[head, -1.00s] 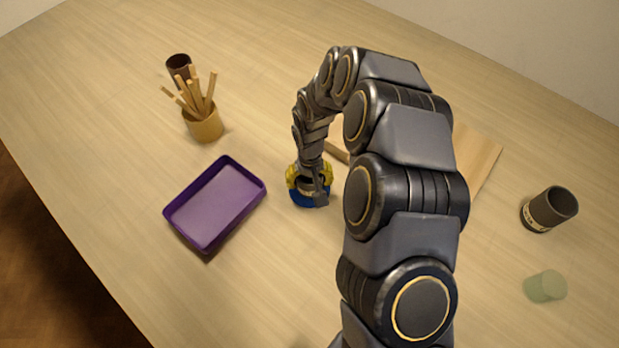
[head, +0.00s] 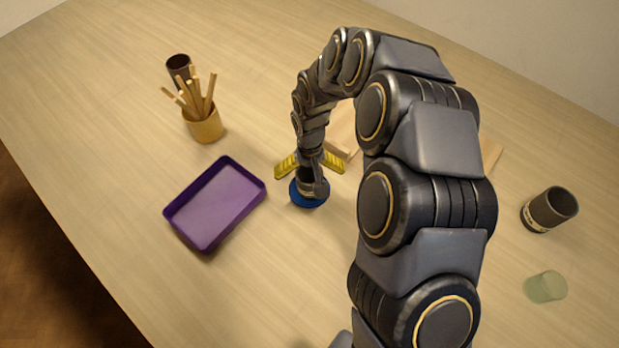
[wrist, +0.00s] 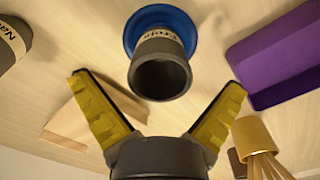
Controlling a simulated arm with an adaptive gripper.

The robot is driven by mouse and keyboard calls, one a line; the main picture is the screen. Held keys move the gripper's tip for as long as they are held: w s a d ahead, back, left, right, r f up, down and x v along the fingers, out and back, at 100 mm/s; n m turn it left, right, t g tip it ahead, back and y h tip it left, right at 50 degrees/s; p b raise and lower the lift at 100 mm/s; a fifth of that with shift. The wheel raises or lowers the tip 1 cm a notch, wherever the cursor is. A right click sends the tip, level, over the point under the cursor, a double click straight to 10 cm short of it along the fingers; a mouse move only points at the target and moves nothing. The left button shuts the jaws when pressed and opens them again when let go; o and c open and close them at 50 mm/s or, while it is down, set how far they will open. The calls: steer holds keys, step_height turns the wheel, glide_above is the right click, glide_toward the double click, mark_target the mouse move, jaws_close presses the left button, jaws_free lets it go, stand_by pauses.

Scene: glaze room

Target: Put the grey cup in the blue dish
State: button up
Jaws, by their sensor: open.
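A grey cup with a pale lettered band (wrist: 160,64) stands in the blue dish (wrist: 184,21) in the wrist view, its dark open mouth facing my camera. In the head view the blue dish (head: 311,203) lies right of the purple tray, with the cup partly hidden by my gripper. My gripper (wrist: 158,84) is open, its two yellow fingers spread wide on either side of the cup and apart from it. In the head view my gripper (head: 310,166) shows above the cup.
A purple tray (head: 216,205) lies left of the dish. A tan pot of sticks (head: 204,127) and a dark brown cup (head: 178,62) stand behind. A wooden board (wrist: 66,140) lies partly hidden.

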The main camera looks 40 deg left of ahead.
step_height(320, 180, up, 9)
steer(key=shift+f, duration=0.15)
steer(key=d+r+m, duration=0.2)
steer(key=d+r, duration=0.4)
steer(key=d, duration=0.4)
steer(key=d+r+m, duration=0.1)
steer(key=d+r, duration=0.4)
steer(key=d, duration=0.4)
steer(key=s+d+r+m+g, duration=0.1)
steer(key=s+d+m, duration=0.2)
steer(key=s+d, duration=0.4)
steer(key=s+d+r+m, duration=0.2)
steer(key=s+d+m, duration=0.1)
steer(key=s+d, duration=0.4)
steer(key=shift+s+d+r+g, duration=0.3)
steer(key=shift+d+g, duration=0.1)
steer(key=shift+d, duration=0.35)
